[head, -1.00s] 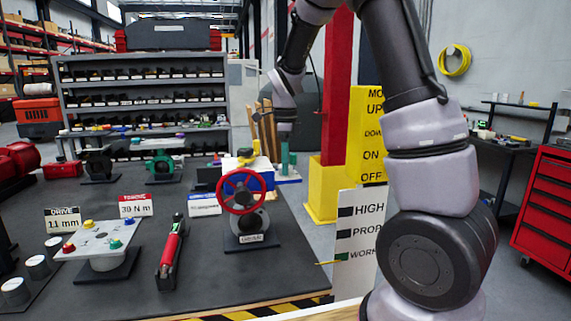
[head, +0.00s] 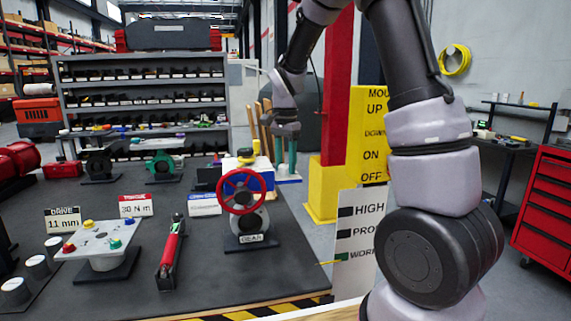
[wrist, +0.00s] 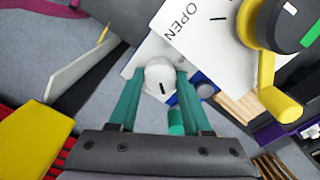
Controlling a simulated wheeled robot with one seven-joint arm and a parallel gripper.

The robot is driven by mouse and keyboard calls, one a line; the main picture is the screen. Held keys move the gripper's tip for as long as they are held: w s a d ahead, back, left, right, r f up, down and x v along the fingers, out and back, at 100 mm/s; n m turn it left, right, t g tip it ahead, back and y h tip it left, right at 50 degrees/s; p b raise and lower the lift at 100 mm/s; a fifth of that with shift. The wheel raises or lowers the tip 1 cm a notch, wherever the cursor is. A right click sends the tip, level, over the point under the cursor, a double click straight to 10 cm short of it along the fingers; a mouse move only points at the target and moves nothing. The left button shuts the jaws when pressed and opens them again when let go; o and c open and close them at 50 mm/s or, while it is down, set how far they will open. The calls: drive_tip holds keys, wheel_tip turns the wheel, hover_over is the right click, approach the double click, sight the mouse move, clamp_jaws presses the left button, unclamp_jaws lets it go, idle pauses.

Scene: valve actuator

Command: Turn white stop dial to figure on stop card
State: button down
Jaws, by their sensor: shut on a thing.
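The white stop dial (wrist: 160,76) has a black mark on its face and sits between my gripper's teal fingertips in the wrist view. My gripper (wrist: 157,82) is shut on it. In the head view my gripper (head: 286,172) points down at the right end of the valve actuator's blue body (head: 266,165); the dial is hard to make out there. A white card with a blue header (head: 204,205) stands left of the actuator. It may be the stop card, but its writing is too small to read.
The red handwheel (head: 242,191) faces front on the actuator. A yellow lever (wrist: 285,105) and a white plate marked OPEN (wrist: 200,30) lie close beside my fingers. A red-handled tool (head: 172,250) lies on the bench. A red post (head: 338,90) stands behind on the right.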

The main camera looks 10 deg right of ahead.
drive_tip(key=n, duration=0.5)
drive_tip(key=shift+n, duration=0.3)
drive_tip(key=n, duration=0.5)
drive_tip(key=shift+r, duration=0.1)
drive_tip(key=n, duration=0.5)
drive_tip(key=shift+n, duration=2.7)
drive_tip(key=shift+c, duration=1.7)
unclamp_jaws()
